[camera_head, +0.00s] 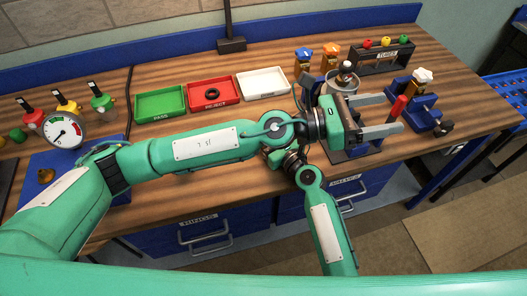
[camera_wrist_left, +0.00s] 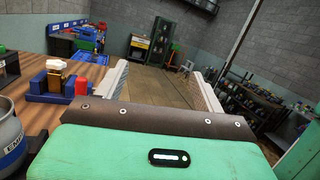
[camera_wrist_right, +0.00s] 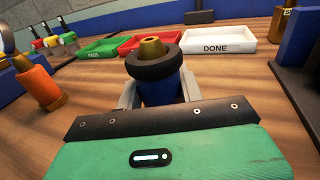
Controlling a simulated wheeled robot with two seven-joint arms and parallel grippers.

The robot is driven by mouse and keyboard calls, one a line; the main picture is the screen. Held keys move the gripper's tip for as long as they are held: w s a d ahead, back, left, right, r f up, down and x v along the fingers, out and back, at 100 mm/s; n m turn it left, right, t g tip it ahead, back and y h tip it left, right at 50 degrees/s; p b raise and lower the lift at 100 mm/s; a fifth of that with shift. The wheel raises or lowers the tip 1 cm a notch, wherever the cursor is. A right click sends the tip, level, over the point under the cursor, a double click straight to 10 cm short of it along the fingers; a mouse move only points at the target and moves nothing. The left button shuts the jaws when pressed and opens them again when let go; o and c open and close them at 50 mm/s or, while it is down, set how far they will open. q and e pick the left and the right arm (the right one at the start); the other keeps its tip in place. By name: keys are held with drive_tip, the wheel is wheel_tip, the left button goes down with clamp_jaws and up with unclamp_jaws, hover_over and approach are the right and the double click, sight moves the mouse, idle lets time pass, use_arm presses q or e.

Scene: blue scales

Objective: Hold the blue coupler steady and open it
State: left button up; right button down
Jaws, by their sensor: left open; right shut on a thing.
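The blue coupler (camera_wrist_right: 158,92) stands upright in the right wrist view, with a black ring (camera_wrist_right: 152,66) and a brass tip (camera_wrist_right: 152,47) on top. My right gripper (camera_wrist_right: 160,97) is shut on its blue body, one finger on each side. In the head view my left arm hides the right gripper and this coupler. My left gripper (camera_head: 390,113) is open and empty, pointing right over the right part of the bench. Its spread fingers also show in the left wrist view (camera_wrist_left: 162,85), with nothing between them and no coupler in sight.
Green (camera_head: 161,103), red (camera_head: 211,95) and white (camera_head: 263,86) trays stand at the back. A blue fixture (camera_head: 420,112) with a red handle (camera_head: 398,107) is near the left gripper. A grey canister (camera_head: 345,80) stands behind it. A dial gauge (camera_head: 65,132) is far left.

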use_arm(q)
drive_tip(key=w+a+f+n+t+y, duration=0.2)
drive_tip(key=w+a+n+t+y, duration=0.3)
drive_tip(key=a+n+t+y, duration=0.85)
drive_tip(key=s+a+f+g+y, duration=0.1)
drive_tip(key=s+a+f+y, duration=0.1)
drive_tip(key=a+f, duration=0.15)
drive_tip(key=s+a+f+n+y, duration=0.1)
drive_tip(key=a+f+y, duration=0.1)
drive_tip(key=f, duration=0.3)
drive_tip(key=s+a+f+g+y, duration=0.1)
drive_tip(key=s+a+f+y, duration=0.1)
drive_tip(key=f, duration=0.2)
drive_tip(key=r+x, duration=0.1)
drive_tip(key=x, duration=1.1)
drive_tip(key=shift+w, duration=0.3)
drive_tip(key=shift+f+t, duration=0.1)
drive_tip(key=shift+t, duration=0.15)
drive_tip(key=c, duration=1.2)
